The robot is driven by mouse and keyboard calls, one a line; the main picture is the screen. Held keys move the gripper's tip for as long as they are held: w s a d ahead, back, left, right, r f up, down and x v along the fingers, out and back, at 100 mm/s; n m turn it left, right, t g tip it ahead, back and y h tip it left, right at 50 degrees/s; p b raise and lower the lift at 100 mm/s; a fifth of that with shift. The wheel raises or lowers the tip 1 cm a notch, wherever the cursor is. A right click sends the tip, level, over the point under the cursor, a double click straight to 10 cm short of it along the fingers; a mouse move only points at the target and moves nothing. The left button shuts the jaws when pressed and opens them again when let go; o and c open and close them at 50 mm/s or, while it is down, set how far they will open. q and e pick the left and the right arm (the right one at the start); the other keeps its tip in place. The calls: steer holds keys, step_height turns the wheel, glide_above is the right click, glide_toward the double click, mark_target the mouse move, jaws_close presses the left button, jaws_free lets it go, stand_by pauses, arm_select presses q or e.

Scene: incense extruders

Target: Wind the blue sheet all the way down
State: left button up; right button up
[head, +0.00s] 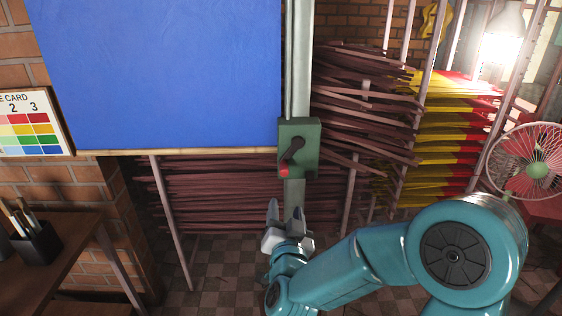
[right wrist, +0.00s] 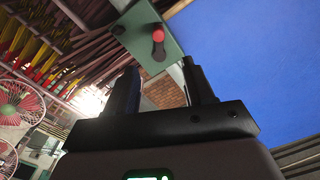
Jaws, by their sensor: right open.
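The blue sheet (head: 165,75) hangs at the upper left of the head view, with a pale bar (head: 180,152) along its lower edge. A green crank box (head: 311,132) is fixed to a grey upright post at the sheet's right edge. Its dark crank arm (head: 293,150) points down and left to a red knob (head: 283,169). In the right wrist view the red knob (right wrist: 158,37) shows beyond the fingertips. My right gripper (head: 285,213) is open and empty, below the crank box and apart from it. My left gripper is not in view.
Racks of brown incense sticks (head: 220,190) stand behind the sheet and post. Red and yellow sticks (head: 440,140) and a pink fan (head: 530,160) are at right. A desk with a brush holder (head: 36,243) and a colour card (head: 32,122) are at left.

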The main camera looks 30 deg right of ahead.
mark_target(284, 174)
steer(key=p+x, duration=0.4)
steer(key=x, duration=1.2)
steer(key=shift+w+d+r, duration=0.1)
steer(key=shift+w+d, duration=0.05)
steer(key=shift+d, duration=0.1)
jaws_close()
